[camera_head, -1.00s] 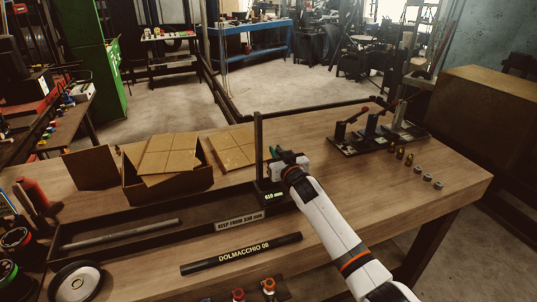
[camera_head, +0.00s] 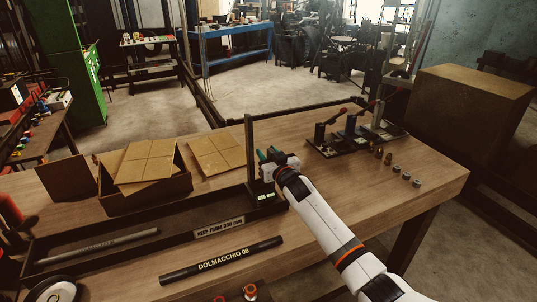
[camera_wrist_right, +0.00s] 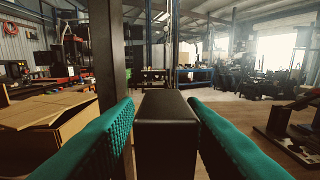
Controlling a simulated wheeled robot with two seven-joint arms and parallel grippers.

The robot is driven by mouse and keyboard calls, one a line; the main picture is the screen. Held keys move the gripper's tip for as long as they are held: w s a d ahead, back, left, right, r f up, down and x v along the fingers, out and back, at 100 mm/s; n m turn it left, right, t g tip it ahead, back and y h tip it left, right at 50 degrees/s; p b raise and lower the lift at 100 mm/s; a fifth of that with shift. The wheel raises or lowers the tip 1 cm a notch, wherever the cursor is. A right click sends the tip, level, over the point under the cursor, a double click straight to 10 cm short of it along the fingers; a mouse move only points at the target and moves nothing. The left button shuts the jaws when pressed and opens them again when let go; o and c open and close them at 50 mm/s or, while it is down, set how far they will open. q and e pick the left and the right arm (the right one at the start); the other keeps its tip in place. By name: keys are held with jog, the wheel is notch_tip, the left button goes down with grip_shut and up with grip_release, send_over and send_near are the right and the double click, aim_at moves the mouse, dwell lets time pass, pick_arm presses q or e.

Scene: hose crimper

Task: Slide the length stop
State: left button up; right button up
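The length stop is a dark upright post (camera_head: 250,150) on a block with a small lit readout (camera_head: 265,197), too blurred to read surely. It stands at the right end of a long black trough (camera_head: 105,231). My right gripper (camera_head: 271,156) has green fingers and is at the stop, just right of the post. In the right wrist view the stop's black block (camera_wrist_right: 166,130) fills the space between the two green fingers (camera_wrist_right: 161,108), which lie close along both its sides. The post rises left of the block. My left gripper is out of view.
A black hose marked DOLMACCHIO 08 (camera_head: 222,261) lies in front of the trough. A grey rod (camera_head: 98,246) lies inside it. Behind stands an open cardboard box (camera_head: 148,195). A dark lever fixture (camera_head: 352,140) and several small fittings (camera_head: 405,175) are at right.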

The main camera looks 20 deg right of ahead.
jog(key=s+b, duration=0.2)
jog(key=s, duration=1)
jog(key=shift+d, duration=0.2)
